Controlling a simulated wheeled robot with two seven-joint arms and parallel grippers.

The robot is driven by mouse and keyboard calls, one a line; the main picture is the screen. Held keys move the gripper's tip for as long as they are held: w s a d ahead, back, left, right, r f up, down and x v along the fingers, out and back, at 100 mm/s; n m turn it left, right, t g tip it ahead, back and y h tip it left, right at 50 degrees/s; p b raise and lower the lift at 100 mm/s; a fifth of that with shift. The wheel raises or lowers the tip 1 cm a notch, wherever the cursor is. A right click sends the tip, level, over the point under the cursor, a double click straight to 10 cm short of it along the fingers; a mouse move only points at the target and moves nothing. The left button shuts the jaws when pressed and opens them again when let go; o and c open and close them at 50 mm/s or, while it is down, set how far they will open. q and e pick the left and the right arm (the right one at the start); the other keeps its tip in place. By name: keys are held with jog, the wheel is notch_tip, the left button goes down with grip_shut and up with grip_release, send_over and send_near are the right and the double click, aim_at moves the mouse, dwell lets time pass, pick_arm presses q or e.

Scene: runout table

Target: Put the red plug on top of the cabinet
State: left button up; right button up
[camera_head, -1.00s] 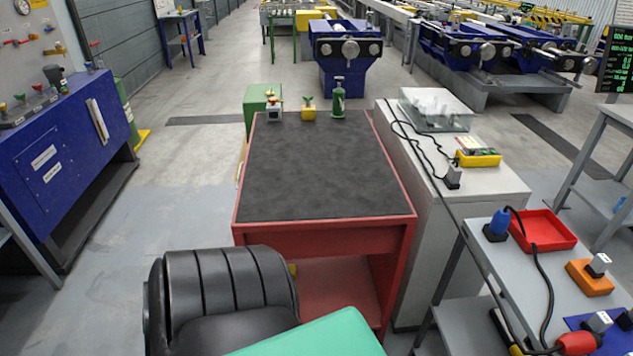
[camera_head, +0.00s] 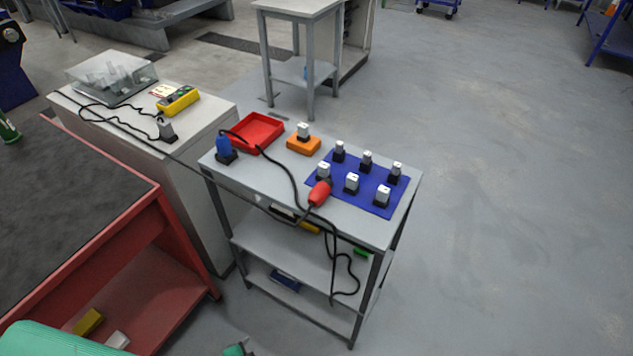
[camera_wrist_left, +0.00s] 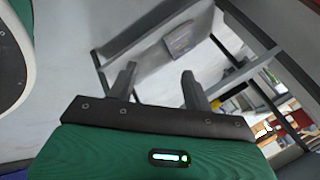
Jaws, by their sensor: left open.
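The red plug (camera_head: 319,193) lies on the grey cart's top, at the near edge of a blue mat, with a black cable running from it. The cabinet (camera_head: 213,113) is the pale grey box left of the cart; its top holds several items. My left gripper (camera_wrist_left: 158,72) is open and empty in the left wrist view, with grey cart-like legs and a shelf beyond its fingers. It is not near the plug. A small green and dark part shows at the head view's bottom edge, too cut off to identify. My right gripper is not in view.
On the cart (camera_head: 268,185) are a blue plug (camera_head: 225,147), a red tray (camera_head: 257,132), an orange block (camera_head: 304,144) and the blue mat (camera_head: 375,203) with several white-topped plugs. A clear box (camera_head: 111,76) and yellow device (camera_head: 178,99) occupy the cabinet. A red-framed bench (camera_head: 140,215) stands left.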

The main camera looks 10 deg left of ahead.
pick_arm(q)
jog(key=w+d+r+m+t+h+p, duration=0.1)
jog(key=w+r+m+t, duration=0.1)
jog(key=w+r+m, duration=0.3)
jog(key=w+d+r+t+p, duration=0.1)
jog(key=w+r, duration=0.3)
jog(key=r, duration=0.3)
jog(key=m+t+h+p, duration=0.3)
jog(key=m+h+p, duration=0.45)
jog(key=m, duration=1.35)
send_near(310, 198)
jog(key=shift+y, duration=0.55)
jog(key=x, duration=0.2)
jog(key=p+x, duration=0.1)
jog(key=x, duration=0.4)
jog(key=shift+d+r+p, duration=0.2)
jog(key=shift+r+p, duration=0.1)
jog(key=shift+r, duration=0.1)
jog(key=shift+f+x, duration=0.1)
jog(key=shift+x, duration=1.25)
jog(key=shift+f+x, duration=0.15)
jog(key=shift+x, duration=1.15)
jog(key=shift+s+d, duration=0.1)
jog(key=shift+s, duration=0.05)
jog(key=c, duration=0.9)
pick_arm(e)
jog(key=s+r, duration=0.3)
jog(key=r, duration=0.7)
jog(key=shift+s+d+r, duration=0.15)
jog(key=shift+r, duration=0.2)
